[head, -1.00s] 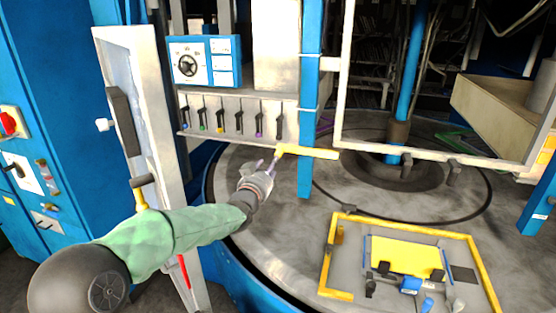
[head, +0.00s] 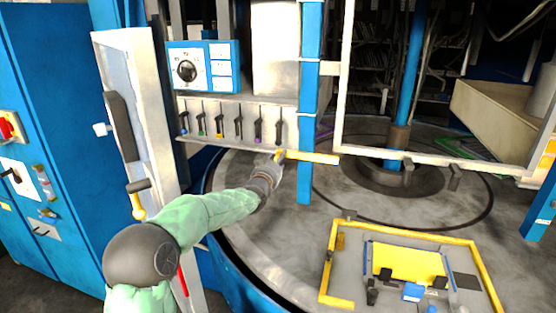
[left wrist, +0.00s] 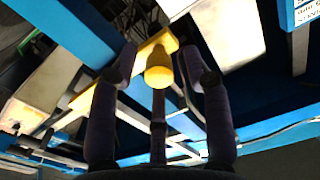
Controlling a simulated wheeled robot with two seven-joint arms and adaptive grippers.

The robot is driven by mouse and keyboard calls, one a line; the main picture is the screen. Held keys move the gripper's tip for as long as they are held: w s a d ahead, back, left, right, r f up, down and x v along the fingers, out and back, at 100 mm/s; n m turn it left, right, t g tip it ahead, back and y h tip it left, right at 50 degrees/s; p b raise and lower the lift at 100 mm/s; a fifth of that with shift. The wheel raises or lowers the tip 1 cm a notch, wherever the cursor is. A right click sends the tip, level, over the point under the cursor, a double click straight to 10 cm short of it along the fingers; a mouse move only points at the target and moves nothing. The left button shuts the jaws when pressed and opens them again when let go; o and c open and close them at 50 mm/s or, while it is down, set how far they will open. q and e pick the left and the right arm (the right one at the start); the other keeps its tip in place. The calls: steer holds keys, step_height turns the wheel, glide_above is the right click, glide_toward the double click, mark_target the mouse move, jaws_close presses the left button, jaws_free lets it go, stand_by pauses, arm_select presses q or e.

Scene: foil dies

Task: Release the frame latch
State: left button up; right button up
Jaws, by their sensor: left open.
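The frame latch is a yellow handle (head: 312,157) that runs across the blue post below the white frame. In the left wrist view its rounded yellow end (left wrist: 160,72) sits between my fingers. My left gripper (head: 278,156) is at the handle's left end in the head view. In the left wrist view the left gripper (left wrist: 163,75) is open, with one dark finger on each side of the yellow end. I cannot tell whether either finger touches it. My right gripper is not in view.
A row of several small levers (head: 220,119) and a blue control box (head: 202,66) are above my left arm. A white door (head: 135,120) stands at the left. A yellow-edged fixture (head: 327,262) lies on the round table (head: 270,240). The blue post (head: 308,90) is close by.

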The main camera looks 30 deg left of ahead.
arm_select(q)
steer(key=shift+w+a, duration=0.1)
steer(key=shift+w, duration=0.4)
jaws_close()
steer(key=shift+r, duration=0.1)
